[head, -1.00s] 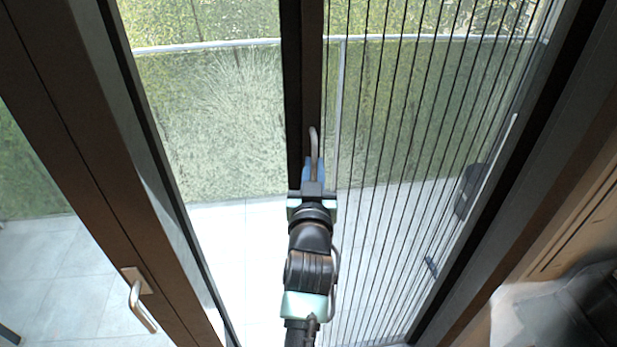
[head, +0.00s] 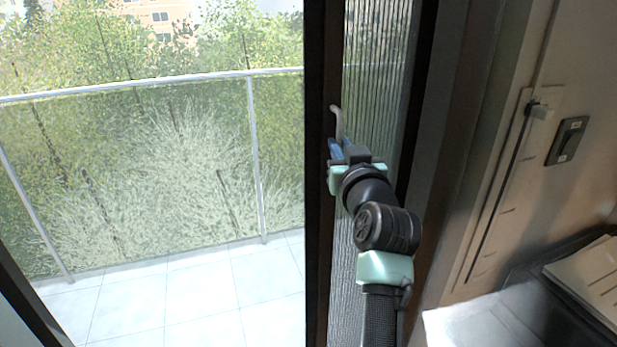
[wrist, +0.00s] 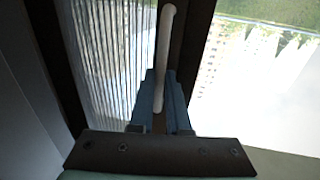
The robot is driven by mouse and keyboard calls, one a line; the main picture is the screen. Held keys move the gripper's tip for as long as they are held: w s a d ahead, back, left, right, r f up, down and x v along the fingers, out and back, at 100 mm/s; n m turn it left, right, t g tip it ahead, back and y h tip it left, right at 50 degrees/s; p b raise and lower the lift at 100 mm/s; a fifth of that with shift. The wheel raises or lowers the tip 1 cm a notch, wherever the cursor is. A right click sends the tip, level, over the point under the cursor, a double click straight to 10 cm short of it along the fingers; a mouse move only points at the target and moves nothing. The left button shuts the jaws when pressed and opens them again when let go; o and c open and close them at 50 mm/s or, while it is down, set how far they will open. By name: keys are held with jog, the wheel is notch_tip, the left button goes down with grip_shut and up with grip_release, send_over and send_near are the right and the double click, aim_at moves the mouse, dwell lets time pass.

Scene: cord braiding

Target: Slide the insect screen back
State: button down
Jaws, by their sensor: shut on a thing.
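The insect screen (head: 376,70) is a pleated mesh, bunched into a narrow strip on the right side of the door opening. Its dark leading bar (head: 319,200) runs upright along the strip's left edge. My gripper (head: 338,150) is at this bar, with its blue fingers shut on the pale curved handle (head: 337,122). In the wrist view the handle (wrist: 165,60) rises from between the two blue fingers (wrist: 160,110), and the pleated screen (wrist: 108,60) lies to the left. The lower part of the handle is hidden between the fingers.
The left part of the opening is clear onto a tiled balcony (head: 200,300) with a railing (head: 255,150). A dark door frame (head: 450,120) stands close right of the screen.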

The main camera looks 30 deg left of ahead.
aim_at(368, 144)
jog(key=shift+w+d+b, duration=1.35)
jog(key=shift+w+d, duration=0.5)
jog(key=shift+w, duration=0.25)
jog(key=c, duration=1.2)
grip_release()
jog(key=shift+o, duration=0.2)
jog(key=shift+s, duration=0.15)
jog(key=b+v, duration=0.2)
jog(key=v, duration=1)
jog(key=shift+s+d, duration=0.25)
jog(key=shift+d, duration=0.1)
